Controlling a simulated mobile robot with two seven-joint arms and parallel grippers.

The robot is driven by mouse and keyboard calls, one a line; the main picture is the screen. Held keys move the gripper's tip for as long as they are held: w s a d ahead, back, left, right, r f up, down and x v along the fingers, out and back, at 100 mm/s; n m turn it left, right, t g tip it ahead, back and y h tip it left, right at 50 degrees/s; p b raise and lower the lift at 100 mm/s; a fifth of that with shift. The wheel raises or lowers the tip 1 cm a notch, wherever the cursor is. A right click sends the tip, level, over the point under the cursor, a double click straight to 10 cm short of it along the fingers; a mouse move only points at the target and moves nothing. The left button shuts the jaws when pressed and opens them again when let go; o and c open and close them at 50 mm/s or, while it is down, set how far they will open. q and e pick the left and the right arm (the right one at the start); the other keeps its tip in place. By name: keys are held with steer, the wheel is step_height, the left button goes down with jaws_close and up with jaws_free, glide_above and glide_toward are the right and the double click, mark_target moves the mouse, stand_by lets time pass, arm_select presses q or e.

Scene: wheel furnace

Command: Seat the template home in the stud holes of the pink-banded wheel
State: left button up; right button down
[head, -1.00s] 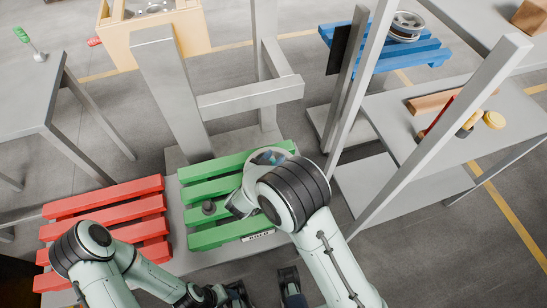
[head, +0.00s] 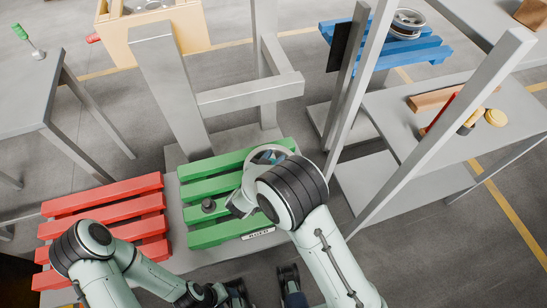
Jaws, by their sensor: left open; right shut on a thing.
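A round grey rim with a pale, slightly pinkish inside (head: 268,156), which looks like a wheel, shows at the back right of the green slatted stand (head: 207,239). My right arm covers most of it. I cannot make out a pink band, stud holes or the template. My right gripper is hidden behind its own arm, over the right part of the green stand. My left gripper (head: 262,290) is low at the bottom edge, in front of the green stand. Its dark fingers look apart, with nothing seen between them.
A red slatted stand (head: 103,205) is at left. Grey posts (head: 170,85) rise behind. A blue stand (head: 425,50) holds another wheel (head: 407,22). A grey bench (head: 390,115) with tools is at right.

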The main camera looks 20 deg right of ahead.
steer(key=shift+f, duration=0.2)
steer(key=c, duration=0.7)
jaws_free()
steer(key=shift+o, duration=0.2)
steer(key=shift+s+a+r, duration=0.1)
steer(key=shift+s+a, duration=0.05)
steer(key=p+v, duration=0.1)
steer(key=v, duration=1.2)
